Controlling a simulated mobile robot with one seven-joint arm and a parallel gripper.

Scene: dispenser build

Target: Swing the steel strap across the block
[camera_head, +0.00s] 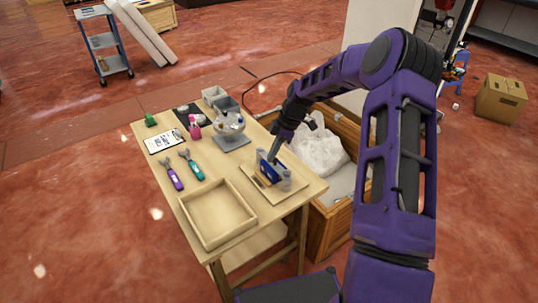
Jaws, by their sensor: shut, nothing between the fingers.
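A small blue block (269,170) stands on a light wooden board (283,192) at the right side of the table, with grey upright parts (286,182) beside it. The steel strap is too small to make out for certain among these parts. My gripper (275,158) points down at the top of the blue block from behind it. It is shut with nothing held. Whether its fingertips touch the block or the strap, I cannot tell.
An empty wooden tray (217,237) lies at the table's front. Two wrenches, purple (171,174) and teal (191,165), lie at the left. A scale with a bowl (231,140) stands behind the board. A wooden crate (340,212) with white sacking stands right of the table.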

